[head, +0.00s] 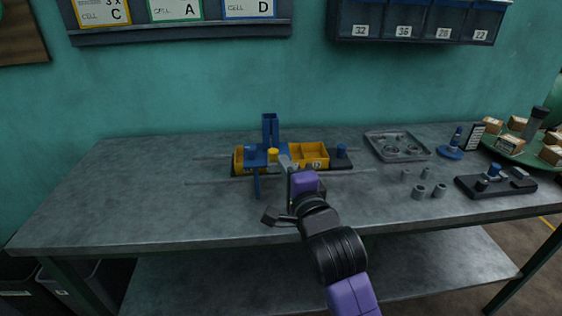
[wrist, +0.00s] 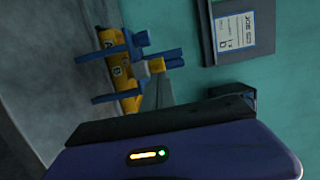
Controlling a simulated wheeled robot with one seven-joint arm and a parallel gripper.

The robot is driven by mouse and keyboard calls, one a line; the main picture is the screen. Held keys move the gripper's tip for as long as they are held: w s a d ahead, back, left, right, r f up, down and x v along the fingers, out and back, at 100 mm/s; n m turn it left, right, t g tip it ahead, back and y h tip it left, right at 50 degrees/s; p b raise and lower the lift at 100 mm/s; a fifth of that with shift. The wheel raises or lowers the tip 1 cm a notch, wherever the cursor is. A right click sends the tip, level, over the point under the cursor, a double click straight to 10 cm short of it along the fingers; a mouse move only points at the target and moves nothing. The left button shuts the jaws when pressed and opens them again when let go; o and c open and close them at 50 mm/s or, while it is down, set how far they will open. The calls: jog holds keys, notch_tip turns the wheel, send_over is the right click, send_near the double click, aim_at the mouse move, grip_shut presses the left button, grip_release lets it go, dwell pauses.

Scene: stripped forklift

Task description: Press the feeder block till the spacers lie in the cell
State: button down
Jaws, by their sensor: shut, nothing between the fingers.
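The feeder (head: 268,128) is a blue frame with an upright blue chute, standing mid-bench. A small yellow block (head: 273,154) sits at its front; in the wrist view a yellow piece (wrist: 157,65) shows beside the blue frame. A yellow tray with compartments (head: 309,153) lies right of the chute, and another yellow part (head: 239,158) shows at the left. My gripper (head: 287,163) is shut and empty, close to the yellow block; I cannot tell whether it touches. The spacers inside the feeder and cells cannot be made out.
Thin rails run along the bench (head: 110,215). To the right are a grey tray (head: 375,151), several grey cylinders (head: 419,192), a dark fixture (head: 510,187) and a green round tray with boxes (head: 522,158). The bench's left part is clear. Bins (head: 400,32) hang on the wall.

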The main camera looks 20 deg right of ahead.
jog(key=s+a, duration=0.1)
jog(key=s, duration=0.7)
jog(key=shift+b, duration=0.45)
jog(key=shift+w+a, duration=0.1)
dwell(0.6)
jog(key=s+f+n+g, duration=0.1)
jog(key=s+f+n, duration=0.4)
jog(key=s, duration=0.7)
jog(key=s+a+f+n+g+y, duration=0.1)
jog(key=s+f+n, duration=0.4)
jog(key=s, duration=0.8)
jog(key=s+a+f+n+g+y, duration=0.1)
jog(key=s+f+n, duration=0.4)
jog(key=s+n, duration=0.4)
jog(key=s, duration=0.4)
jog(key=shift+s+a+f, duration=0.15)
jog(key=shift+s+f, duration=0.1)
jog(key=shift+f, duration=0.1)
